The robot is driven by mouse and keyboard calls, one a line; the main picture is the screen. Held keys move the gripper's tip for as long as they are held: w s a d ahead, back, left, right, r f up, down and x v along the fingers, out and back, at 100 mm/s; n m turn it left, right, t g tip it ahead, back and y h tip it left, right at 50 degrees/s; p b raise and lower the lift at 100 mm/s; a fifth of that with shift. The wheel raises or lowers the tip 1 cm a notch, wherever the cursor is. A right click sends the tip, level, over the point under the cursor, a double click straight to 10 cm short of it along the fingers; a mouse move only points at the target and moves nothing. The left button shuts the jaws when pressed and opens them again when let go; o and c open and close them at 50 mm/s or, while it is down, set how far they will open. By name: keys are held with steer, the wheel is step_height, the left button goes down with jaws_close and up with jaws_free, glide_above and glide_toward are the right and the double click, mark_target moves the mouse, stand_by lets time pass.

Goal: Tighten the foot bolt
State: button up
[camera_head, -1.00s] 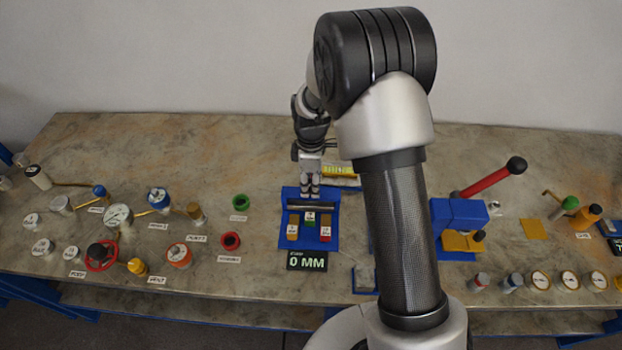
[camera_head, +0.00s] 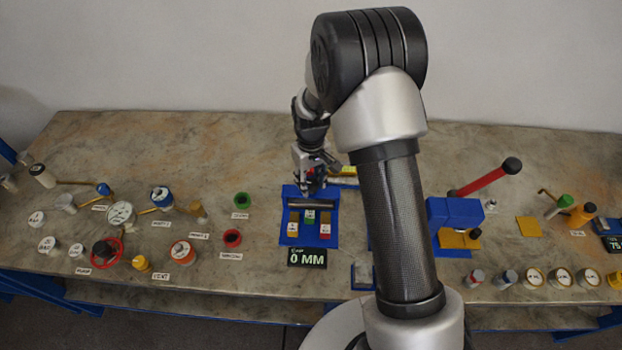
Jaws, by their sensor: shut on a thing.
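A blue fixture (camera_head: 330,239) lies on the bench in the middle, with a dark horizontal bar (camera_head: 312,203) across it and small coloured blocks in front of the bar. My gripper (camera_head: 309,188) is tilted just behind the bar, shut on a small red thing (camera_head: 311,171), mostly hidden by the fingers. I cannot make out which part is the foot bolt.
Labelled vessels and valves, including a red handwheel (camera_head: 105,252), crowd the left. A blue press (camera_head: 455,213) with a red lever (camera_head: 485,180) stands right, with gauges (camera_head: 535,277) along the front edge. The back of the bench is mostly clear.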

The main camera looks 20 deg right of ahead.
mark_target(311, 183)
steer(key=m, duration=0.4)
steer(key=shift+m, duration=0.3)
steer(key=m+p, duration=0.1)
steer(key=m, duration=0.2)
steer(key=shift+m, duration=0.3)
steer(key=m, duration=0.3)
steer(key=shift+m, duration=2.2)
steer(key=o, duration=1.1)
steer(key=shift+r, duration=0.15)
step_height(311, 183, up, 12)
steer(key=shift+f, duration=0.1)
